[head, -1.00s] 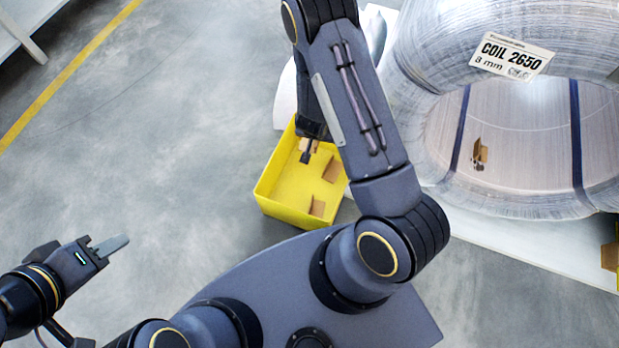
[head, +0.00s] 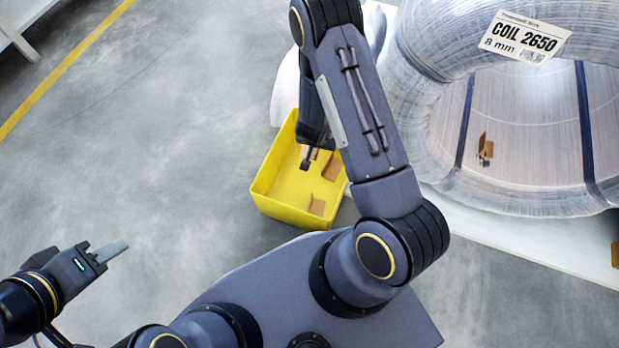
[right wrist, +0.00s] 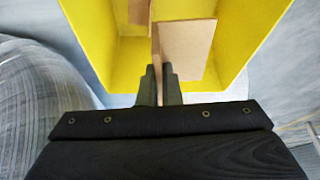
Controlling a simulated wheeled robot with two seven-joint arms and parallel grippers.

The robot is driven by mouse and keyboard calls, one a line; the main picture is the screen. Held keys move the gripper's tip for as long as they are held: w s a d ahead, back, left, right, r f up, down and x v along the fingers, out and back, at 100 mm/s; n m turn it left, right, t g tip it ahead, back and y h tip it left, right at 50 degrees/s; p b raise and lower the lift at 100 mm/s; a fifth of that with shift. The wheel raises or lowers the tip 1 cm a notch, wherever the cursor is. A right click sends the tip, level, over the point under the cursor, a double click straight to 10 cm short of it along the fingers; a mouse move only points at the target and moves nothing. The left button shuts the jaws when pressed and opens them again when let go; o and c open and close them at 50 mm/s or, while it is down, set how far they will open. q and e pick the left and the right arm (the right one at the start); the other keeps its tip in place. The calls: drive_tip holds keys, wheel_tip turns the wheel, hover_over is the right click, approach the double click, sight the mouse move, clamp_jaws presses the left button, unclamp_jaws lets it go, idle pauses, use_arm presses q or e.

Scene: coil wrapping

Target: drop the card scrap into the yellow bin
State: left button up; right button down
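The yellow bin (head: 275,203) stands on the floor below my right arm, and its inside fills the top of the right wrist view (right wrist: 100,45). My right gripper (head: 306,163) is over the bin's opening. In the right wrist view its fingers (right wrist: 161,85) are close together, with a thin brown card scrap (right wrist: 156,48) edge-on between them. Another card scrap (head: 332,166) and a small card piece (head: 317,206) are in the bin. My left gripper (head: 108,251) is at lower left, far from the bin; its finger gap does not show.
A large wrapped coil (head: 425,110) with a label stands at the right on a pale base (head: 500,246). A small brown piece (head: 486,147) shows inside its ring. Open grey floor (head: 150,150) lies left of the bin.

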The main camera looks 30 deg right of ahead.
drive_tip(key=c, duration=1.5)
unclamp_jaws()
drive_tip(key=shift+c, duration=0.2)
drive_tip(key=shift+r, duration=0.1)
drive_tip(key=p+v, duration=0.3)
drive_tip(key=v, duration=0.4)
drive_tip(key=shift+r, duration=0.1)
drive_tip(key=shift+s+a+r+p, duration=0.1)
drive_tip(key=shift+r+p, duration=0.15)
drive_tip(key=shift+p, duration=0.05)
